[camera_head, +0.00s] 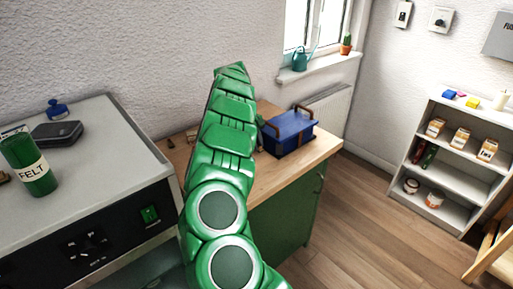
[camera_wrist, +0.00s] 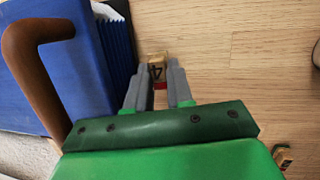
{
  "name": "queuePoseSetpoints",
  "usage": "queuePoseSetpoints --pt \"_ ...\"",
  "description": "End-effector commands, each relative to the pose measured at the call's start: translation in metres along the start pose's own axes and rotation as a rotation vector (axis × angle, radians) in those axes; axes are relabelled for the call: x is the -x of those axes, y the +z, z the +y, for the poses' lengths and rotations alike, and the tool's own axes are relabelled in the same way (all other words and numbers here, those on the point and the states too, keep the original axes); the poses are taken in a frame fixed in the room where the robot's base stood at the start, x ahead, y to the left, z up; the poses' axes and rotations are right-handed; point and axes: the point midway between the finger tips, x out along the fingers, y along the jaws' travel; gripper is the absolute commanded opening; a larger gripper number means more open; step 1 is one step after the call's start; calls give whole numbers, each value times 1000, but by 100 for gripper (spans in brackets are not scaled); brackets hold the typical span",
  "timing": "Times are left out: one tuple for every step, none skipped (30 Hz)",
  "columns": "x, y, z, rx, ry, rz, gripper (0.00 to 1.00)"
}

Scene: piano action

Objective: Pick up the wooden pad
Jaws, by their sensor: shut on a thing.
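My gripper (camera_wrist: 159,77) shows in the wrist view, with its two grey fingers close on either side of a small wooden pad (camera_wrist: 157,60). The pad is pale wood with a dark mark like a 4 on its near face and a bit of red below it. It is held between the fingertips over the wooden worktop (camera_wrist: 230,60); I cannot tell whether it touches the top. In the head view my green arm hides the gripper and the pad.
A blue box (camera_head: 290,133) with brown handles stands close to the left of my gripper in the wrist view (camera_wrist: 75,75). Another small marked wooden piece (camera_wrist: 283,155) lies at lower right. A green FELT can (camera_head: 32,165) stands on the grey-topped unit at left.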

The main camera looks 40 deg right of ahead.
Motion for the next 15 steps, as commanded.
queuePoseSetpoints --pt "9 2 2 -1 0 2 0" --pt "13 4 1 0 0 1 0" --pt "14 5 0 1 -2 2 0" --pt "15 7 -1 1 -2 2 0" --pt "16 8 -2 1 -2 2 0" --pt "18 10 -3 1 -2 2 0" --pt "20 12 -3 1 -2 1 0" --pt "21 14 -4 2 -2 0 0" --pt "23 16 -6 3 -2 0 0" --pt "25 18 -7 4 -2 1 0" --pt "28 20 -8 4 -1 2 0" --pt "31 23 -8 2 -1 3 0" --pt "33 25 -9 1 -1 3 0" --pt "35 27 -10 1 -1 3 0" --pt "38 30 -11 1 -1 2 0"
